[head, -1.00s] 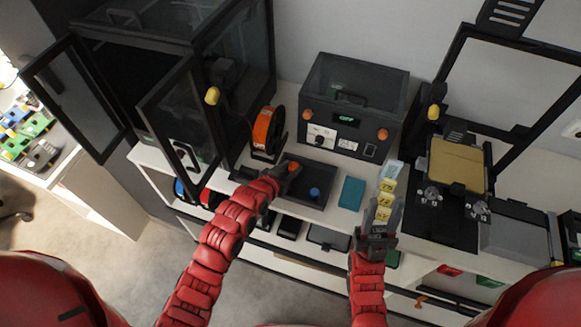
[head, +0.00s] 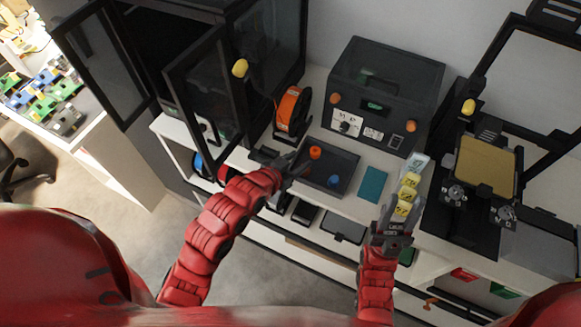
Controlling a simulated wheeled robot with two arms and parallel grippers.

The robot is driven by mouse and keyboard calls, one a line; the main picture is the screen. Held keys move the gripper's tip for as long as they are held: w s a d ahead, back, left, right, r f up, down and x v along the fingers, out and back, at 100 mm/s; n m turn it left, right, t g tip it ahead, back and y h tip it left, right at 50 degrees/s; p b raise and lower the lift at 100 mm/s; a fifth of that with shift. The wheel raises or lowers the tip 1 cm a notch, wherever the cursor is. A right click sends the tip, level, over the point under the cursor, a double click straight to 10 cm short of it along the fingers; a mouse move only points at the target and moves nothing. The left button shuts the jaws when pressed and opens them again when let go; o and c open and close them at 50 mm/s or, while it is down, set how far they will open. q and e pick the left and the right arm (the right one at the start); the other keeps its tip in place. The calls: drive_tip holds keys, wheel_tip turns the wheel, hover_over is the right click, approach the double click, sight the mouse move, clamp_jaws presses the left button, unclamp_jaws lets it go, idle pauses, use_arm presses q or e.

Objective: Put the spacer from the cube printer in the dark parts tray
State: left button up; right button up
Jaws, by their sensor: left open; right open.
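The dark parts tray (head: 346,172) lies on the white shelf top. An orange piece (head: 315,152) and a blue piece (head: 333,180) are in it. I cannot tell which of these, if either, is the spacer. My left gripper (head: 292,163) is open at the tray's left side, apart from the orange piece. My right gripper (head: 391,216) is open in front of the yellow labelled blocks (head: 405,206), at the shelf's front edge. A dark box-shaped printer (head: 226,78) stands at the back left with its doors open; its inside is mostly hidden in shadow.
An orange spool (head: 290,113) stands behind the tray. A dark box with a small display (head: 383,91) is at the back middle. A teal pad (head: 373,184) lies right of the tray. An open-frame printer with a tan bed (head: 486,166) stands at right.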

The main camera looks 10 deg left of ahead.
use_arm(q)
drive_tip(key=shift+v, duration=2)
